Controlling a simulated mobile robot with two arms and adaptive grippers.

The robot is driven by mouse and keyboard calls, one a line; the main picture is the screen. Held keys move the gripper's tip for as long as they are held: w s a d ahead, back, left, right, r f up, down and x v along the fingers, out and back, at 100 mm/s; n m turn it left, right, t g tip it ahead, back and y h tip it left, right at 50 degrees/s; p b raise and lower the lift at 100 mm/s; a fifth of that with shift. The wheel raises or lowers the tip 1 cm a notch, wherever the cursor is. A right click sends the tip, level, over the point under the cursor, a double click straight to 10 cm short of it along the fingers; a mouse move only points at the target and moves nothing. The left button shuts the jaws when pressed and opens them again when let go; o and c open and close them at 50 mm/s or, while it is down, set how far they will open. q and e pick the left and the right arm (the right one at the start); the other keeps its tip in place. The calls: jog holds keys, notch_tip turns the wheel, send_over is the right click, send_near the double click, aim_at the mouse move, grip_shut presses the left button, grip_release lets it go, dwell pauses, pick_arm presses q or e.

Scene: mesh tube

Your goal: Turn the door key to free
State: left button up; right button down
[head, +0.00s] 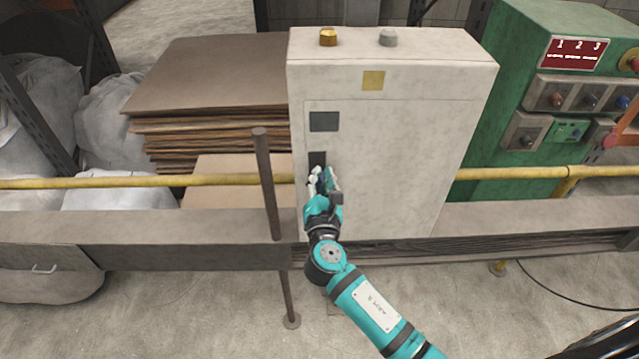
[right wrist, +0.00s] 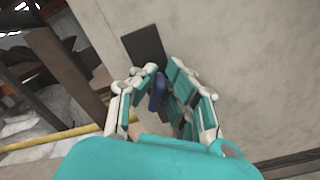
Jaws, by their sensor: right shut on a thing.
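The door is the front of the pale grey cabinet (head: 385,160), and it looks closed. A dark plate (head: 317,158) sits on its left part, and this plate also shows in the right wrist view (right wrist: 145,44). My right gripper (head: 323,173) is at this plate, its fingers pointing at the door. In the right wrist view a dark blue key handle (right wrist: 157,92) stands between the fingers (right wrist: 160,80), which are shut on it. The key's shaft and the lock are hidden. My left gripper is in neither view.
A yellow pipe (head: 230,180) and a grey beam (head: 150,232) run across at the cabinet's lower part. A dark post (head: 264,185) stands left of my right gripper. Stacked brown sheets (head: 210,85) are at left, a green control cabinet (head: 535,110) at right.

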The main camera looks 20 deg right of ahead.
jog(key=m+b, duration=0.1)
jog(key=m, duration=0.1)
jog(key=m+b, duration=0.2)
jog(key=f+m+b, duration=0.1)
jog(key=m, duration=0.1)
jog(key=shift+s+d+m, duration=0.1)
jog(key=shift+d+m, duration=0.1)
jog(key=shift+m, duration=0.1)
jog(key=shift+m+b, duration=1.4)
jog(key=shift+m, duration=0.6)
jog(key=c, duration=1.4)
grip_release()
jog(key=shift+d, duration=0.1)
jog(key=v, duration=1.2)
